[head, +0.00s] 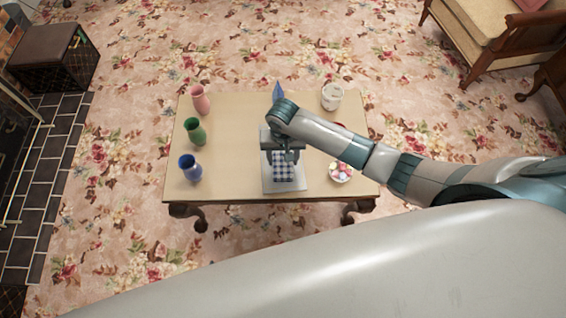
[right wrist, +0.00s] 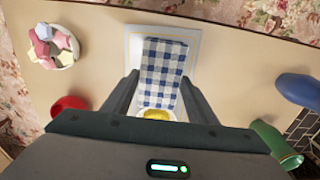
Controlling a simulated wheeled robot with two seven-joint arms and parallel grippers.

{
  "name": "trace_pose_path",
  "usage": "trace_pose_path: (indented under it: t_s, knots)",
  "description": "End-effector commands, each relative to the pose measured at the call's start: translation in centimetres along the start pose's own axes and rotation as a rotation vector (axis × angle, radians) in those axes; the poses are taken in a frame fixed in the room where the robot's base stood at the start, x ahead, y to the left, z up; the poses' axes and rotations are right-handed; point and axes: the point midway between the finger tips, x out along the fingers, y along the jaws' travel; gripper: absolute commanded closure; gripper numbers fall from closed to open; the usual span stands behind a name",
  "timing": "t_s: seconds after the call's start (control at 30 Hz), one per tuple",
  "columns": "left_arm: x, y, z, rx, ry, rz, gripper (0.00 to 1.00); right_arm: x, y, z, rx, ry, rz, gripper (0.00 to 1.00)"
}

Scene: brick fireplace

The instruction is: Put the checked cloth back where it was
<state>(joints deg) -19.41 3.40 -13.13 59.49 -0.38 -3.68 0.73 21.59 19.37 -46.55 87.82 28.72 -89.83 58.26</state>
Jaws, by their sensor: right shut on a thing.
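The blue-and-white checked cloth (head: 283,172) is over a white tray (head: 284,190) at the front middle of the low table. In the right wrist view the cloth (right wrist: 164,75) is a flat, long rectangle over the gold-lined tray (right wrist: 134,50). My right gripper (head: 282,156) reaches down at the cloth's far end. In the right wrist view its fingers (right wrist: 160,82) stand at the cloth's two long sides, shut on it. I cannot tell whether the cloth touches the tray. My left gripper is not in view.
Pink (head: 200,99), green (head: 195,131) and blue (head: 190,168) vases stand along the table's left side. A bowl of pastel pieces (head: 341,172), a red item (right wrist: 70,104) and a white jar (head: 332,97) are on the right. A blue pointed item (head: 278,92) is behind my gripper.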

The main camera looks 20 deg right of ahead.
Motion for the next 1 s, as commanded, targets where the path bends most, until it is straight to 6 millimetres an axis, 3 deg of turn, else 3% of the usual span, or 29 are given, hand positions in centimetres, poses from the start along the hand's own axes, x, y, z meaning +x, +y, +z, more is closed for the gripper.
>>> trace_pose_path:
  t_s: [0.27,0.6,0.83,0.87,0.9,1.0]
  knots:
    - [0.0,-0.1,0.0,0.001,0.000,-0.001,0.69,0.4,0.0,0.1,0.000,-0.001,0.000,0.65]
    - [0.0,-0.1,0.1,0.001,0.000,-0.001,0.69,3.9,0.0,0.0,0.000,0.000,0.001,0.65]
    - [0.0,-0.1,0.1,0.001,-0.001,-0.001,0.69,4.1,0.0,0.1,0.000,0.000,0.001,0.65]
    - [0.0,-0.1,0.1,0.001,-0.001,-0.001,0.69,4.1,0.0,0.1,0.000,-0.001,0.001,0.43]
    - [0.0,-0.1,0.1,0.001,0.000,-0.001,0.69,4.1,0.0,0.1,0.000,-0.001,0.001,0.33]
    - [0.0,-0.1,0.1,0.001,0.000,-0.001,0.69,4.1,0.0,0.1,0.000,-0.001,0.001,0.29]
